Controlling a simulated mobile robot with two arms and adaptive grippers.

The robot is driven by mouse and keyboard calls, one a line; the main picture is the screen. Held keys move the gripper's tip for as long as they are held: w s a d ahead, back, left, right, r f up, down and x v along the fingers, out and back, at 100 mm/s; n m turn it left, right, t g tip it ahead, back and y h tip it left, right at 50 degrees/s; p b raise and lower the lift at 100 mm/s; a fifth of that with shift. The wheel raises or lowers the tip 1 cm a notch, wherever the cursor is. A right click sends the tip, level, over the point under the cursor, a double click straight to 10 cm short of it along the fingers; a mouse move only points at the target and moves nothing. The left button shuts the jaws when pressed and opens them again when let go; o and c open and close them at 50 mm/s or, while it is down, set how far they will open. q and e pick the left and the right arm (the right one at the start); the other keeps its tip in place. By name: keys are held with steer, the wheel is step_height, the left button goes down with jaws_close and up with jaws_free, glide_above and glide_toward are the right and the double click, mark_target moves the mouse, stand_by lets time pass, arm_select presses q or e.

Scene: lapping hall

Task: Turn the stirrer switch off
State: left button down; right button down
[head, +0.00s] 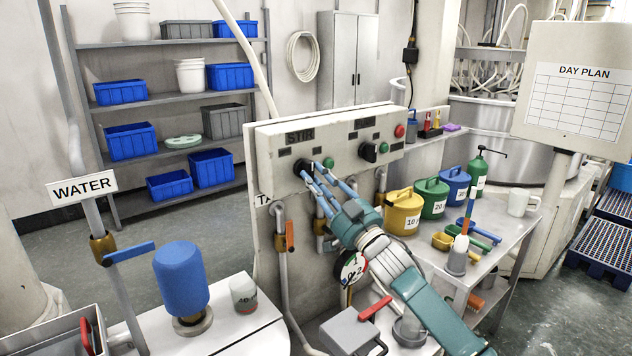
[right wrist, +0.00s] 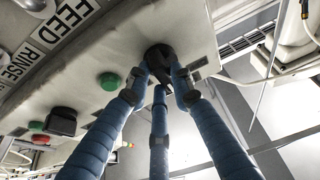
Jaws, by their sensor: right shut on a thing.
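The stirrer switch (head: 302,167) is a black knob under the STIR label (head: 299,137) on the pale control panel (head: 338,152). My right gripper (head: 313,171), with blue segmented fingers, reaches up to the panel from the lower right and is shut on this knob. In the right wrist view the fingertips (right wrist: 165,77) close around the black knob (right wrist: 158,54) and partly hide it. The direction in which the knob points cannot be made out. My left gripper is not in view.
A green button (head: 328,162) sits close to the right of the switch. Another black knob (head: 368,152) and a red button (head: 399,131) are farther right. Orange-handled valve (head: 290,236) and a gauge (head: 351,268) lie below. Coloured jugs stand on the bench (head: 490,247) at right.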

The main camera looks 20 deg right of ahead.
steer(key=shift+n, duration=0.3)
steer(key=c, duration=1.5)
jaws_free()
steer(key=v, duration=1.2)
steer(key=shift+d, duration=0.2)
